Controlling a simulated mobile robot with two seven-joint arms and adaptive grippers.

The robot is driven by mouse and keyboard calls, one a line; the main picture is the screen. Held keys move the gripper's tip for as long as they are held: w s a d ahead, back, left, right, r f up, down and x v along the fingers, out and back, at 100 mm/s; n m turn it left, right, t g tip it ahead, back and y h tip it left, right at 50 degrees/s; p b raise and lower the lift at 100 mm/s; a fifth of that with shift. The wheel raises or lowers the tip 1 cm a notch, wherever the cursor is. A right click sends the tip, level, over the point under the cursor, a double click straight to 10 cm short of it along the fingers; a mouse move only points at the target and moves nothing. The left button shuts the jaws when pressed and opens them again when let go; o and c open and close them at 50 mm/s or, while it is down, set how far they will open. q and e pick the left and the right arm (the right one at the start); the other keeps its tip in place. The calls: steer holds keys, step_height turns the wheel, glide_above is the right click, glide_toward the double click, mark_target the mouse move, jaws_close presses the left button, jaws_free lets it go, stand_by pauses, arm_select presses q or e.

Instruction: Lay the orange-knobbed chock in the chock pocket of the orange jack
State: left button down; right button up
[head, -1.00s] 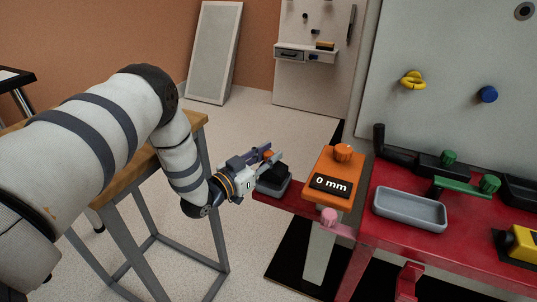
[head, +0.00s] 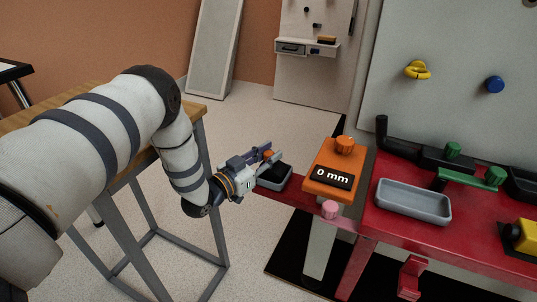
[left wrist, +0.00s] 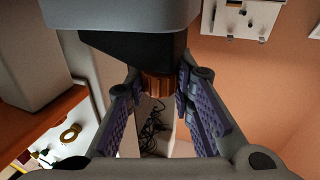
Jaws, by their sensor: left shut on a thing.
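The orange jack (head: 333,170) stands at the middle right with a "0 mm" display and an orange knob on top. Its small grey chock pocket (head: 285,184) sits on a red arm to its left. My left gripper (head: 266,160) is shut on the orange knob of the black chock (left wrist: 120,48), with a finger on each side of the knob (left wrist: 157,87). The chock is at the pocket, its lower part hidden behind the grey wall (left wrist: 120,12) in the left wrist view. I cannot tell whether it rests on the pocket floor. My right gripper is not in view.
A red bench (head: 440,235) on the right carries a grey tray (head: 413,203), green-knobbed parts (head: 470,176) and a yellow block (head: 520,237). A pink knob (head: 330,209) is below the jack. A wooden-topped table (head: 120,170) stands left, under my arm.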

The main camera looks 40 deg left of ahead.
arm_select(q)
steer(key=shift+f, duration=0.1)
steer(key=c, duration=1.3)
jaws_free()
steer(key=shift+f, duration=0.1)
step_height(320, 180, up, 10)
steer(key=shift+r, duration=0.1)
